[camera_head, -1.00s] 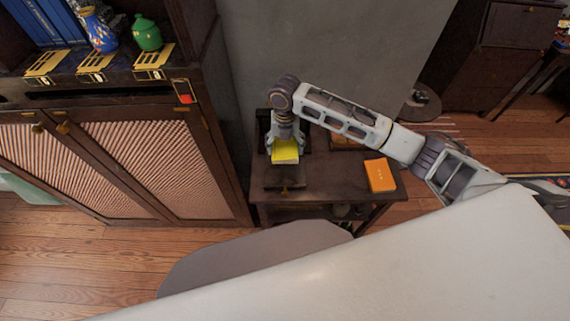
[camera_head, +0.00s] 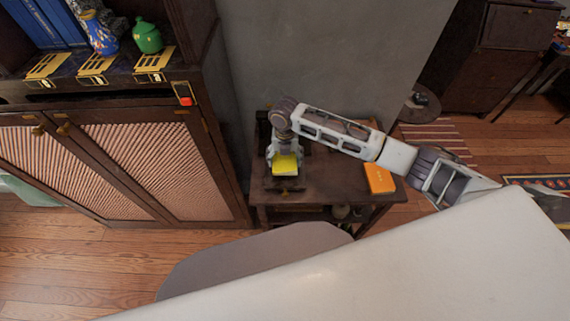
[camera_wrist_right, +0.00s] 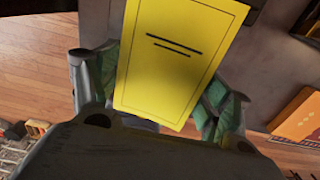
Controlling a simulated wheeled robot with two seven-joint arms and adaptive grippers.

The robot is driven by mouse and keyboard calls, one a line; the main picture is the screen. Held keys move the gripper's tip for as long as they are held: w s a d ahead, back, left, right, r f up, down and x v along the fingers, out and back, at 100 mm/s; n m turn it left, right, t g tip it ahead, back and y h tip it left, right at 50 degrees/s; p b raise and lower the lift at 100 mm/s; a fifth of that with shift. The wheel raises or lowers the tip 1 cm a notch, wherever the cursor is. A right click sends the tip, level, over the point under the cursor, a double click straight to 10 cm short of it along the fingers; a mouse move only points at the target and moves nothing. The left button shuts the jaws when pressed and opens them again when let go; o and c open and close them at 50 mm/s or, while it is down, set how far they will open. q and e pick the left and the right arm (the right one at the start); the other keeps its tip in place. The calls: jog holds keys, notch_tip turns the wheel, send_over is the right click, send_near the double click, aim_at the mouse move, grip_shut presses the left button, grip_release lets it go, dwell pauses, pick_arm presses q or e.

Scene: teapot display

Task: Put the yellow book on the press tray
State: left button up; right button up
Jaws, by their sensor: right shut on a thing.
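My right gripper (camera_head: 285,152) is shut on the yellow book (camera_head: 286,166) and points down over the left part of the small dark table. In the right wrist view the book (camera_wrist_right: 182,58) fills the space between the two fingers (camera_wrist_right: 160,100), its yellow cover with two dark lines facing the camera. A dark press tray (camera_head: 287,189) shows at the book's near edge, with a small brass-coloured knob in front. The book covers most of the tray. I cannot tell whether the book touches it. My left gripper is not in view.
An orange book (camera_head: 380,178) lies at the table's right end, and also shows in the right wrist view (camera_wrist_right: 303,118). The table's middle (camera_head: 330,180) is clear.

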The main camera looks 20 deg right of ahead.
aim_at(285, 160)
jog(key=shift+f, duration=1.9)
jog(key=shift+f, duration=0.1)
jog(key=o, duration=1.1)
notch_tip(285, 160, up, 12)
jog(key=shift+r, duration=0.15)
